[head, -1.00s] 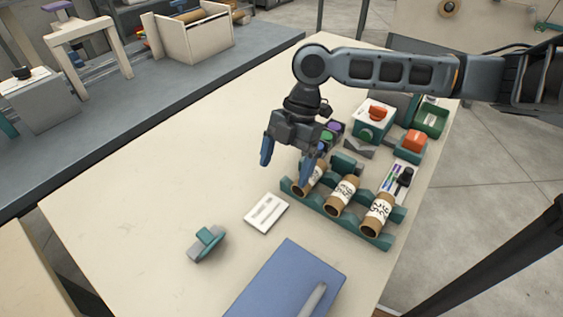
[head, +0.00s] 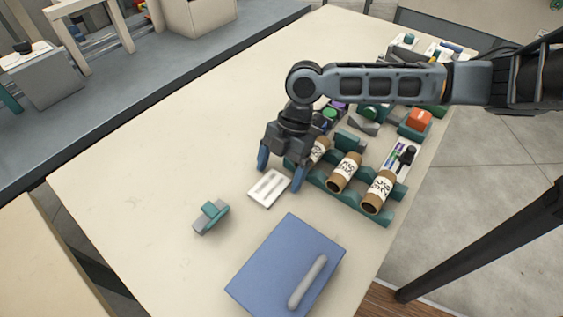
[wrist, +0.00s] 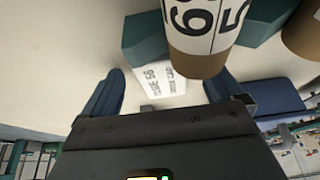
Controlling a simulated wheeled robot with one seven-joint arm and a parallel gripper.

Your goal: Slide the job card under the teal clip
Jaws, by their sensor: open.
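The job card (head: 268,189), a small white card with grey markings, lies flat on the table left of the tube rack. In the wrist view a white printed piece (wrist: 158,82), which looks like the card, shows between the fingers, partly hidden by a tube. The teal clip (head: 214,209) sits on a grey base (head: 206,223), left of and nearer than the card. My gripper (head: 281,176) points down with its blue fingers apart and empty, above the card's far edge. It also shows in the wrist view (wrist: 165,88). The exact gap to the card is unclear.
A green rack (head: 345,198) with several labelled cardboard tubes stands just right of my gripper, one tube very close. A blue folder (head: 285,262) with a grey bar lies in front. The table left of the clip is clear.

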